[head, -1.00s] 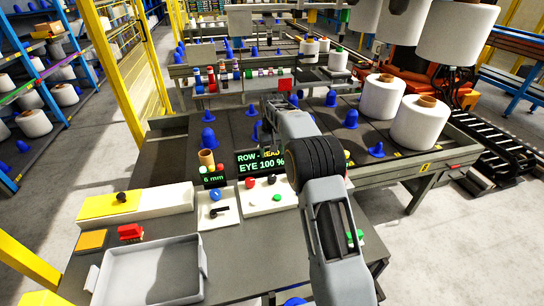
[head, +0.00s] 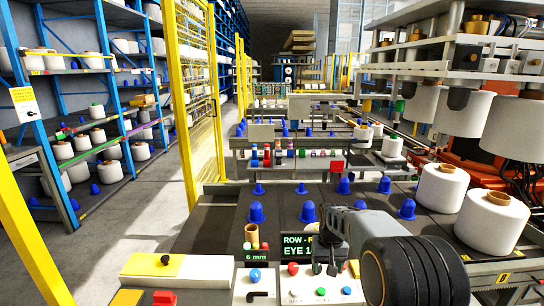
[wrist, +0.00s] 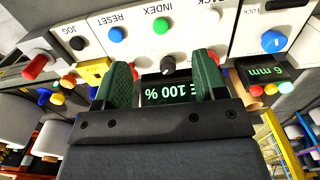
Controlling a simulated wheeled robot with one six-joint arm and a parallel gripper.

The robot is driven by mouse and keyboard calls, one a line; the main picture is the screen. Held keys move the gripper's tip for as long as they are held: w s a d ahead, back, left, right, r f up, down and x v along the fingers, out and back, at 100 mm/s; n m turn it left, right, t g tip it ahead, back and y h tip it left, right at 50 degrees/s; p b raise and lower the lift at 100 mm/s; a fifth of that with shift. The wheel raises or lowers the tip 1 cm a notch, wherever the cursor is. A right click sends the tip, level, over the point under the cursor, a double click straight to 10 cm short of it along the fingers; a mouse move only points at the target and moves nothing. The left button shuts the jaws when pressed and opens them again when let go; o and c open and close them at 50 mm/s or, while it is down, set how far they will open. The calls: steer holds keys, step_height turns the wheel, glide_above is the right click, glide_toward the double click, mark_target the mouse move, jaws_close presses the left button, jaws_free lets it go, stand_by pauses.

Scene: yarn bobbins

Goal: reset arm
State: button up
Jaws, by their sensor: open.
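My gripper (wrist: 162,78) is open and empty in the wrist view, with its two green-padded fingers spread apart. Between and beyond the fingertips are a black knob (wrist: 167,64) and part of a green-lettered display (wrist: 168,92). A control panel (wrist: 137,47) with a blue button marked RESET and a green one marked INDEX lies beyond the fingers; its lettering is upside down. In the head view my arm comes in from the lower right and reaches over the panel, partly covering the display (head: 296,246). Whether the fingers touch anything is not clear.
White yarn bobbins (head: 441,187) stand on the right side of the table, with more hanging above them. Blue cones (head: 308,212) dot the dark table top. A yellow-topped box (head: 152,265) is at the front left. Yellow fencing and bobbin shelves line the left.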

steer(key=s+r+t, duration=0.2)
steer(key=s+r, duration=0.2)
steer(key=s, duration=0.7)
steer(key=s+r+t+p, duration=0.1)
steer(key=s+r, duration=0.3)
steer(key=s, duration=0.7)
steer(key=shift+s+a+r+t, duration=0.25)
steer(key=shift+a+r+t, duration=0.05)
steer(key=shift+r+t, duration=0.1)
